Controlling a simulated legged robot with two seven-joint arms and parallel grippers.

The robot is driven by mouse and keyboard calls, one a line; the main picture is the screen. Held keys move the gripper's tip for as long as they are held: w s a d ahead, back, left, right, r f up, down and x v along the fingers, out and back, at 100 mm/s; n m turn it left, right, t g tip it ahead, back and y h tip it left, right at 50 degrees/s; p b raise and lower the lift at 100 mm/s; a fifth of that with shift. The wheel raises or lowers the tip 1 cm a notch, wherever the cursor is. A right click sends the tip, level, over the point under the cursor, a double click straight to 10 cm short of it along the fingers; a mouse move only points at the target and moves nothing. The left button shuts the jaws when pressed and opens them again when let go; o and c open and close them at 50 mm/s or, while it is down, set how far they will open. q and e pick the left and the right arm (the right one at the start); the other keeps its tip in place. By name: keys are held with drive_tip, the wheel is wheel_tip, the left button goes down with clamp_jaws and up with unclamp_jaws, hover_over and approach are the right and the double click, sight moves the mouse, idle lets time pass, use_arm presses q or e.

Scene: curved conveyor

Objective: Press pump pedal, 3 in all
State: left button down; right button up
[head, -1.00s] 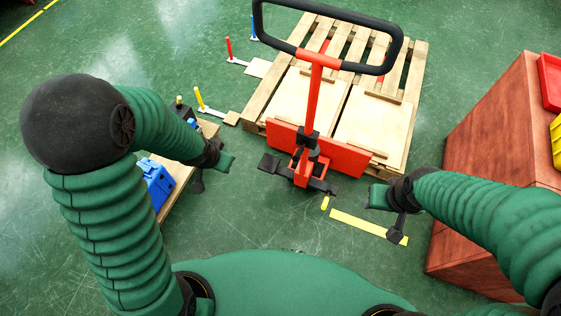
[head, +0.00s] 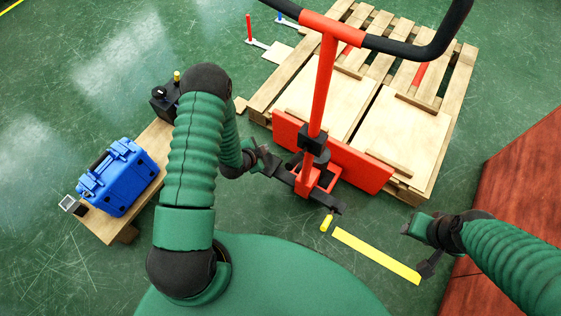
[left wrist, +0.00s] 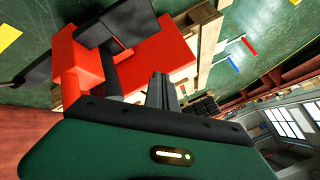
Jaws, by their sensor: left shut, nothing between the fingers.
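The pallet jack (head: 318,95) stands at the pallet, with a red upright and a black loop handle. Its black pedal bar (head: 283,174) sticks out low on the left, and another dark bar (head: 328,203) on the right. My left gripper (head: 262,157) is shut and empty at the left pedal's outer end; I cannot tell whether it touches. In the left wrist view its dark fingers (left wrist: 163,90) lie together in front of the jack's red body (left wrist: 155,55), with a dark plate (left wrist: 100,25) beyond. My right gripper (head: 418,238) hangs apart from the jack; its jaws are unclear.
A wooden pallet (head: 447,108) lies behind the jack. A blue case (head: 118,178) sits on a wooden board (head: 148,190) at left. A reddish-brown box (head: 520,190) stands at right. A yellow floor strip (head: 375,255) lies in front of the jack, with green floor around it.

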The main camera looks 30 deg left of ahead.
use_arm(q)
drive_tip(key=shift+w+d+f, duration=0.1)
drive_tip(key=shift+w+f, duration=0.1)
drive_tip(key=shift+f, duration=0.2)
drive_tip(key=b, duration=0.7)
hover_over(270, 158)
drive_tip(key=s, duration=0.4)
drive_tip(key=f, duration=0.8)
drive_tip(key=shift+w+d, duration=0.15)
drive_tip(key=shift+w, duration=0.1)
drive_tip(key=shift+f, duration=0.4)
drive_tip(key=shift+f, duration=0.1)
drive_tip(key=shift+f+b, duration=0.25)
drive_tip(key=shift+b, duration=0.1)
